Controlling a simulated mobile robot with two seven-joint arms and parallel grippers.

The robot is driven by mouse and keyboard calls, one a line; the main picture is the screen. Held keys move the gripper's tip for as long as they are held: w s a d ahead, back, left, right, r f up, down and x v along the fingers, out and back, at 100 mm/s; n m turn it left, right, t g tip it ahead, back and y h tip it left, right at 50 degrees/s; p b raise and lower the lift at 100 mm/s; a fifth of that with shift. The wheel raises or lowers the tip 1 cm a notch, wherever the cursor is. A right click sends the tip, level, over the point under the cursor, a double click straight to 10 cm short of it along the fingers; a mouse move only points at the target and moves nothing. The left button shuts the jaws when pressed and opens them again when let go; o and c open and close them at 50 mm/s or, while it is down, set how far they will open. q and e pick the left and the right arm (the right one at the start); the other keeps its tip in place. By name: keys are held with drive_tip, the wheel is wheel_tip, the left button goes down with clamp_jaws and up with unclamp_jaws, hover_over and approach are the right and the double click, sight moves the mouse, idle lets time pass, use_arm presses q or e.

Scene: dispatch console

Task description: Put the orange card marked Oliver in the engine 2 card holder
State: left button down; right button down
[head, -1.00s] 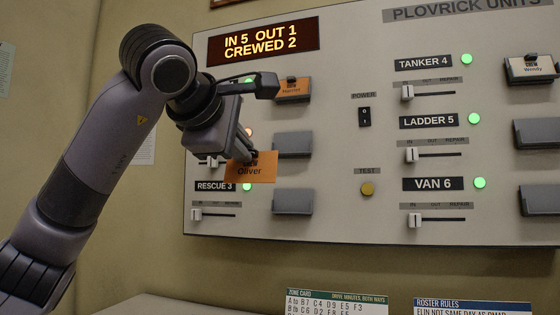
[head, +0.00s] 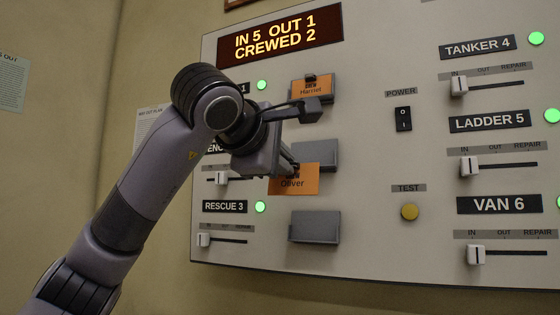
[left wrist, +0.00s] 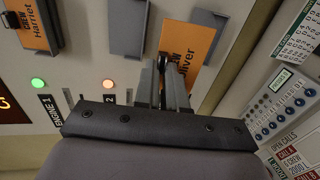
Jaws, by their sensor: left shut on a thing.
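My left gripper (head: 288,167) is shut on the orange card marked Oliver (head: 298,184), in front of the board. The card overlaps the lower left of the grey engine 2 card holder (head: 320,154) in the head view; contact cannot be told. In the left wrist view the Oliver card (left wrist: 190,48) stands out from the fingers (left wrist: 168,80), to the right of the empty engine 2 holder (left wrist: 126,30). The engine 2 label is mostly hidden by my gripper in the head view. My right gripper is not in view.
An orange Harriet card (head: 312,89) sits in the holder above. The empty Rescue 3 holder (head: 314,228) is below. Sliders such as the Rescue 3 one (head: 204,239), a power switch (head: 403,119) and a test button (head: 409,211) are nearby on the board.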

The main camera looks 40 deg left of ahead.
use_arm(q)
drive_tip(key=w+r+p, duration=0.2)
drive_tip(key=w+a+r+p, duration=0.1)
drive_tip(key=w+r+p, duration=0.1)
drive_tip(key=w+p, duration=0.1)
drive_tip(key=w+a+r+p, duration=0.1)
drive_tip(key=w+r+p, duration=0.2)
drive_tip(key=shift+w, duration=0.2)
drive_tip(key=shift+x, duration=1.05)
drive_tip(key=shift+f, duration=0.2)
drive_tip(key=c, duration=1.1)
unclamp_jaws()
drive_tip(key=shift+s, duration=0.1)
drive_tip(key=b, duration=0.1)
approach(309, 144)
drive_tip(key=shift+s, duration=0.4)
